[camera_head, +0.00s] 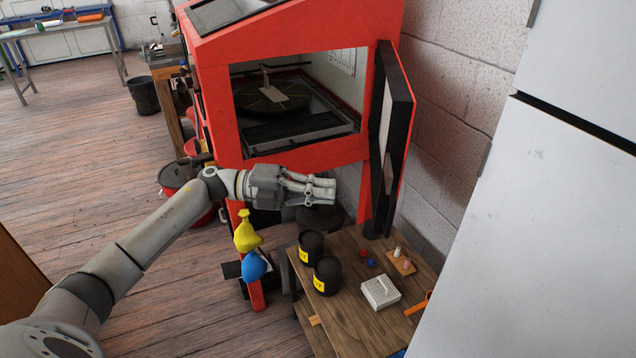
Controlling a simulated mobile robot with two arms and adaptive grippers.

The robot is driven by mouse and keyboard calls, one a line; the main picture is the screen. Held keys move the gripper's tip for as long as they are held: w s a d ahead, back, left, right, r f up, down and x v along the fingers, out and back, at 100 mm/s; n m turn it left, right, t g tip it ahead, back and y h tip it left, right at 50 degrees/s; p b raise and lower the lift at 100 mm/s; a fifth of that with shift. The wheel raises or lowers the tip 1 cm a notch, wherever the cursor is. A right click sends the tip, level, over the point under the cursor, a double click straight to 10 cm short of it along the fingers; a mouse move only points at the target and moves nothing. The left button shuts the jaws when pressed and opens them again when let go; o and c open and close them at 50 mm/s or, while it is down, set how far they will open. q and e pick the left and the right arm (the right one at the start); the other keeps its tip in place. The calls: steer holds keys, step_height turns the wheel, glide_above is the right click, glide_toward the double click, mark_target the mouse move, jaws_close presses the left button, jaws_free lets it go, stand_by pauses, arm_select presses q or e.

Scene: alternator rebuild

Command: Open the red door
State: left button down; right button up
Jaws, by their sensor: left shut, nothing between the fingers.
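The red door (404,112) of the red cabinet (221,110) stands swung open on the cabinet's right side, with its dark inner face toward the opening. Inside the cabinet is a dark round turntable (283,98) with a light flat piece (272,94) on it. My left gripper (333,189) is shut and empty, in front of the cabinet below its opening. Its fingers point right toward the door's lower part, with a gap between them. My right gripper is not in view.
A wooden table (352,318) below holds two black cans (327,275), a white box (380,291) and small items. A yellow bottle (246,236) and a blue one (254,267) are left of it. A white cabinet (540,200) stands at right.

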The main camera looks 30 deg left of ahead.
arm_select(q)
steer(key=p+x, duration=0.3)
steer(key=x, duration=0.7)
steer(key=shift+p, duration=0.35)
steer(key=shift+r, duration=0.1)
